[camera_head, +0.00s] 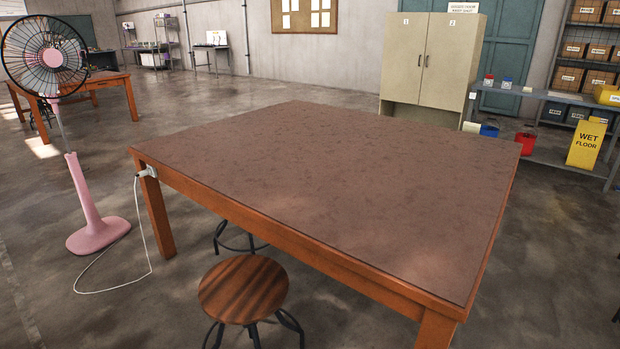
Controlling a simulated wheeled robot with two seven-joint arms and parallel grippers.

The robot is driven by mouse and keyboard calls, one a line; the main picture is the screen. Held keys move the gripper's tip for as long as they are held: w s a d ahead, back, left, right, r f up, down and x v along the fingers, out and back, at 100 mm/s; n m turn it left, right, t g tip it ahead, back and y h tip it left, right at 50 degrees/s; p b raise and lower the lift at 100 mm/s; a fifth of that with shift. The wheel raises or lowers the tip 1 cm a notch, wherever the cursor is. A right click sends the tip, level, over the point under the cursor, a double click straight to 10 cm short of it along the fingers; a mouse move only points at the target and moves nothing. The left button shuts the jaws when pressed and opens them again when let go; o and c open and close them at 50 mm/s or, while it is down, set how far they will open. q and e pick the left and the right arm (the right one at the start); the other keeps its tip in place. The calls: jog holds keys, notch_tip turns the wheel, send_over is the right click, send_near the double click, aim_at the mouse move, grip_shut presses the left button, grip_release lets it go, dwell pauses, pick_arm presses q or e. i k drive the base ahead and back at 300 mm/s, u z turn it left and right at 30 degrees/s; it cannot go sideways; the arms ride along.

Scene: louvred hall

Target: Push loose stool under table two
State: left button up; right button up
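A round stool (243,289) with a striped brown wooden seat and dark metal legs stands at the near long side of a large table. Its seat is outside the table edge in the picture. The table (330,185) has a brown top and orange-brown wooden legs; no number shows on it. The dark foot ring of another stool (238,238) shows beneath the table, its seat hidden by the top. Neither of my grippers is in view.
A pink fan (92,215) stands left of the table; its white cord (146,245) runs from the table's socket across the floor. A yellow wet floor sign (586,145) leans at the right shelf. A beige cabinet (432,65) stands behind. Floor left of the stool is mostly clear.

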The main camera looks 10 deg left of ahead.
aim_at(245, 289)
jog(key=k, duration=0.6)
jog(key=u, duration=0.9)
jog(key=i, duration=1.95)
jog(key=z, duration=0.7)
